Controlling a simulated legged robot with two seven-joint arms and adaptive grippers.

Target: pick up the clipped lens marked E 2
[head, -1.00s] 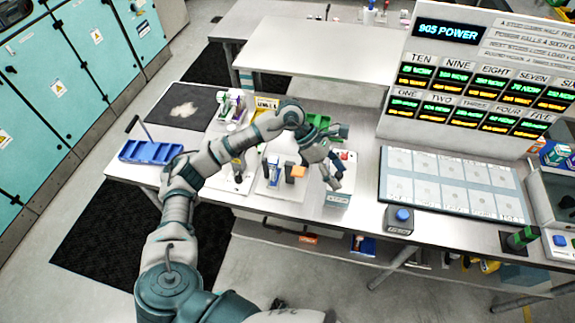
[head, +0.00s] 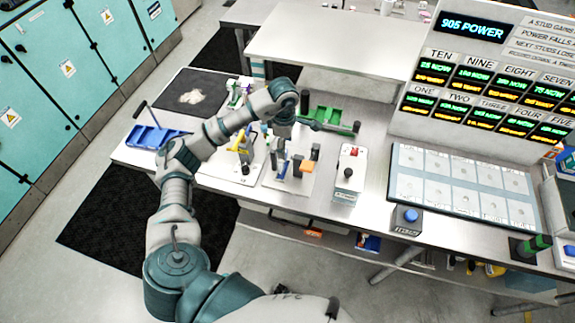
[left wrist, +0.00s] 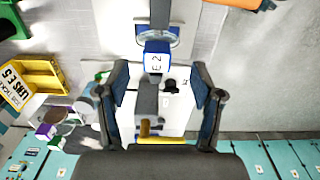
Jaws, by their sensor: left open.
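The lens marked E 2 (left wrist: 157,60) is a blue and white block in the left wrist view. It sits at a clip on an upright holder, between the fingertips in the picture; I cannot tell its depth from them. My left gripper (left wrist: 159,75) is open and empty, its two fingers either side of the lens in that view. In the head view the left gripper (head: 284,135) hangs over the fixture plate (head: 270,181), its fingers mostly hidden by the wrist. A blue part (head: 281,170) shows below it, probably the lens. My right gripper is not in view.
An orange-topped post (head: 307,167) stands close to the right on the same plate. A box with a red button (head: 349,172) is further right. A green tray (head: 328,118) lies behind, a blue tray (head: 155,137) at far left. A yellow lens bin (left wrist: 35,82) shows in the wrist view.

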